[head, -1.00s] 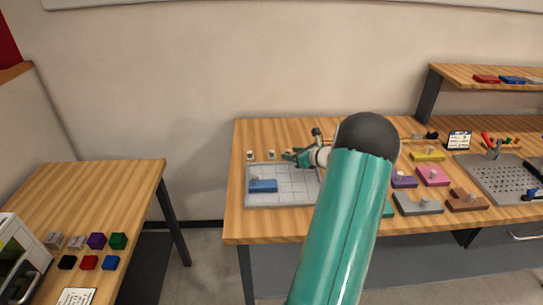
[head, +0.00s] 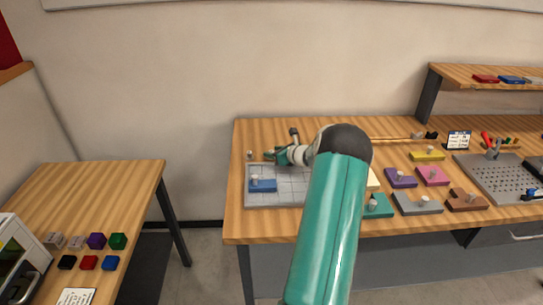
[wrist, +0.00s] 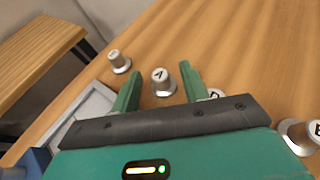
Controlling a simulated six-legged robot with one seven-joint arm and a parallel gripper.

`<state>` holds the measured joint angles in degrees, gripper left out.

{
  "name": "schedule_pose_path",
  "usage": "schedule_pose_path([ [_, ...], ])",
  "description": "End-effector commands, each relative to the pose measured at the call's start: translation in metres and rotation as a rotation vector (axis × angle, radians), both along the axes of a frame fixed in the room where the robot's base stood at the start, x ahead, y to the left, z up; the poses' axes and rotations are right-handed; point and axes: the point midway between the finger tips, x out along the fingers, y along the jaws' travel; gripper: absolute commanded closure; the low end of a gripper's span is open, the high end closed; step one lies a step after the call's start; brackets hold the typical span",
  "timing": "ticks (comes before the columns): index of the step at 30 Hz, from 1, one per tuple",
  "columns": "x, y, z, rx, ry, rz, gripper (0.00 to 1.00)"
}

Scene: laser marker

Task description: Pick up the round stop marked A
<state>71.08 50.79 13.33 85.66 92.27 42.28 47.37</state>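The round stop marked A (wrist: 161,83) is a small metal knob with a white top and a dark letter. In the wrist view it stands upright on the wooden table, between the two green fingers of my gripper (wrist: 160,75). The fingers are open, with a gap on each side of the stop. In the head view my gripper (head: 273,154) is at the back left of the table, just behind the gridded plate, and hides the stop from that camera.
Another round stop (wrist: 118,61) stands to the left; it also shows in the head view (head: 249,155). Another stop (wrist: 299,136) is at right. The gridded plate (head: 285,199) holds a blue block (head: 263,186).

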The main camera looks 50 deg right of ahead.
Motion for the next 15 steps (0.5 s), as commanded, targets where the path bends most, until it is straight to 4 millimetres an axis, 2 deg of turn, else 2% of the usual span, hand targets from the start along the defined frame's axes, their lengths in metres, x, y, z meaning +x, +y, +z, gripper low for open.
schedule_pose_path([
  [1, -0.0001, 0.0001, -0.0001, 0.0, 0.0, 0.0, 0.65],
  [6, -0.0002, 0.0001, 0.0, 0.0, 0.0, 0.0, 0.98],
  [15, -0.0002, 0.0, 0.001, -0.001, 0.0, 0.0, 1.0],
])
